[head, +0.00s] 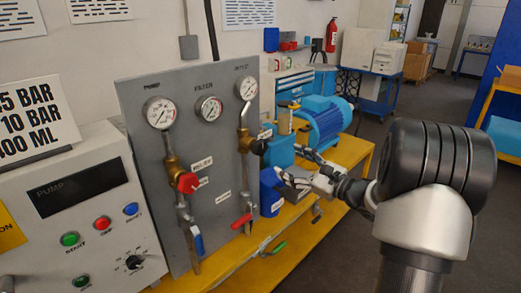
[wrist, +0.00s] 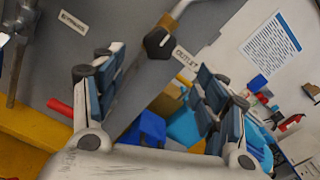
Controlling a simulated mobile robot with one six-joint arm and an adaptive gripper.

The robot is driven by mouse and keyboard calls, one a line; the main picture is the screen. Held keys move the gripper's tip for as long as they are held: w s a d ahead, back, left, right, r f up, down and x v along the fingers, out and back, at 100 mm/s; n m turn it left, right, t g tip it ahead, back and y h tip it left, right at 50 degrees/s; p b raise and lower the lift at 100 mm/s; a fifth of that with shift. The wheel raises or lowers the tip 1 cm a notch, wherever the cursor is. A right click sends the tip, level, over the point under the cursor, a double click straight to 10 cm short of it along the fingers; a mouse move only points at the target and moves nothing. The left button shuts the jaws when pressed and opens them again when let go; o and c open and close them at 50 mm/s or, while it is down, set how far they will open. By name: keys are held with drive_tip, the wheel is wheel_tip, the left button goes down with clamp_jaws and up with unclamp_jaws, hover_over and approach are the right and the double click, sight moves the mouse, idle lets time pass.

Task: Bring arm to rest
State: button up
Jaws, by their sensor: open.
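My arm reaches in from the right in the head view, and my gripper (head: 292,164) is in front of the right side of the grey gauge panel (head: 222,140), above the yellow bench. In the wrist view my gripper (wrist: 160,66) shows two dark-padded fingers spread wide with nothing between them. A black valve knob (wrist: 158,43) beside the OUTLET label (wrist: 186,58) appears beyond the gap between the fingers. I cannot tell the exact distance from the fingers to the panel.
A blue container (head: 270,192) and a blue motor (head: 322,118) are near my gripper. A pump control box (head: 85,215) stands left. Open floor lies right.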

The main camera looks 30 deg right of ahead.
drive_tip(key=shift+r, duration=0.1)
wheel_tip(320, 180, up, 5)
drive_tip(key=w+a+m+g+h, duration=0.1)
drive_tip(key=w+a+m+h, duration=0.1)
drive_tip(key=m+h, duration=0.65)
drive_tip(key=s+a+r+m+g+h, duration=0.1)
drive_tip(key=s+a+r+m+g, duration=0.25)
drive_tip(key=m, duration=1.15)
drive_tip(key=s+a+f+m+g+y, duration=0.1)
drive_tip(key=s+a+f+m+g, duration=0.1)
drive_tip(key=s+a+m, duration=0.4)
drive_tip(key=s+a+f+m+g+y, duration=0.1)
drive_tip(key=s+a+f+m+g, duration=0.2)
drive_tip(key=s, duration=1.1)
drive_tip(key=s+a+f+m+g+y, duration=0.1)
drive_tip(key=s+a+f+m+g, duration=0.2)
drive_tip(key=s+a+f+m, duration=0.3)
drive_tip(key=s+a+m, duration=0.3)
drive_tip(key=s+m, duration=0.1)
drive_tip(key=m, duration=0.2)
drive_tip(key=shift+s+a, duration=0.2)
drive_tip(key=shift+a, duration=0.15)
drive_tip(key=shift+m, duration=0.25)
